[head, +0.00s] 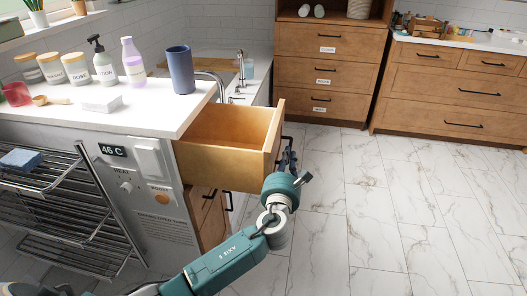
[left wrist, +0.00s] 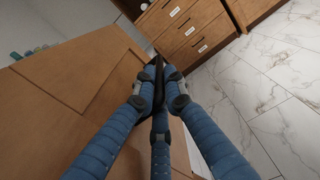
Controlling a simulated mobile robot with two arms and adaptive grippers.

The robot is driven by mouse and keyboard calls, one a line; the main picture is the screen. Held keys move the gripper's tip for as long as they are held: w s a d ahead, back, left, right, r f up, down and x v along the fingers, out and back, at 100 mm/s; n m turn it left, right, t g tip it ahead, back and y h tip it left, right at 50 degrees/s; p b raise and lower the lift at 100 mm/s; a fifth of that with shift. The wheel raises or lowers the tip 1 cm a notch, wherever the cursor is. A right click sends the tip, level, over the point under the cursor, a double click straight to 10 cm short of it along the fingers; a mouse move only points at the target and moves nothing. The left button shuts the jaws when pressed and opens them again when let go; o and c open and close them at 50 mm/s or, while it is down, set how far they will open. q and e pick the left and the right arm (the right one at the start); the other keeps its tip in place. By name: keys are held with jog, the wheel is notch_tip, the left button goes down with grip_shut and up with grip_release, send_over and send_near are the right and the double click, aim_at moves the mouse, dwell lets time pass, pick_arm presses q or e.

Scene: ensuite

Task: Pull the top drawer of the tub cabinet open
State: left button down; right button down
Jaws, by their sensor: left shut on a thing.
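The top drawer (head: 230,140) of the tub cabinet is pulled out from under the white countertop, and its empty wooden inside shows. My left gripper (head: 288,157) is at the drawer's front, on the far side of the front panel from the cabinet. In the left wrist view the blue fingers (left wrist: 158,78) close together around a dark bar handle (left wrist: 150,72) against the wood front. My left gripper is shut on this handle, though the fingers hide most of it. A lower drawer (head: 212,215) below it looks closed. My right gripper is in neither view.
The white countertop (head: 150,112) holds bottles, jars and a blue cup (head: 180,70). A towel rack (head: 70,200) is at the left. Wooden drawer cabinets (head: 325,70) stand at the back. The marble-tiled floor (head: 380,220) to the right is clear.

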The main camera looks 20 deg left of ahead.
pick_arm(q)
jog(key=w+d, duration=0.2)
jog(key=d, duration=0.6)
jog(key=shift+r, duration=0.4)
jog(key=shift+a, duration=0.1)
jog(key=c, duration=1.8)
grip_release()
jog(key=shift+c, duration=0.2)
jog(key=shift+f, duration=0.1)
jog(key=v, duration=1.2)
jog(key=shift+f, duration=0.1)
